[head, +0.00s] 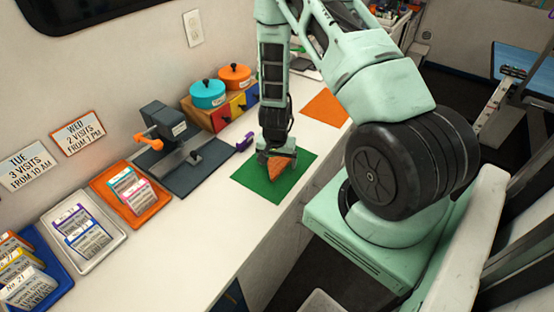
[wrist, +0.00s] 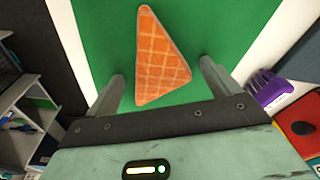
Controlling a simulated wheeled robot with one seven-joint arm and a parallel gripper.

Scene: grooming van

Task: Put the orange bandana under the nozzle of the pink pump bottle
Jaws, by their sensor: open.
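The orange bandana (head: 280,168), a triangle with a pale grid pattern, lies on a green mat (head: 257,187) on the white counter. In the wrist view the bandana (wrist: 160,60) shows whole, its narrow tip toward the top of the picture. My gripper (head: 277,157) is over the green mat, pointing down, with its jaws open. In the wrist view its fingers (wrist: 162,72) stand on either side of the bandana's wide end, with gaps. Whether the fingertips are level with the cloth I cannot tell. I see no pink pump bottle in either view; my arm hides part of the counter.
A grey machine with an orange handle (head: 147,136) stands on a dark mat left of the green one, with a purple object (head: 244,142) near it. Teal (head: 208,94) and orange pots stand on coloured drawers behind. An orange mat (head: 325,107) lies farther back. Card trays fill the near left.

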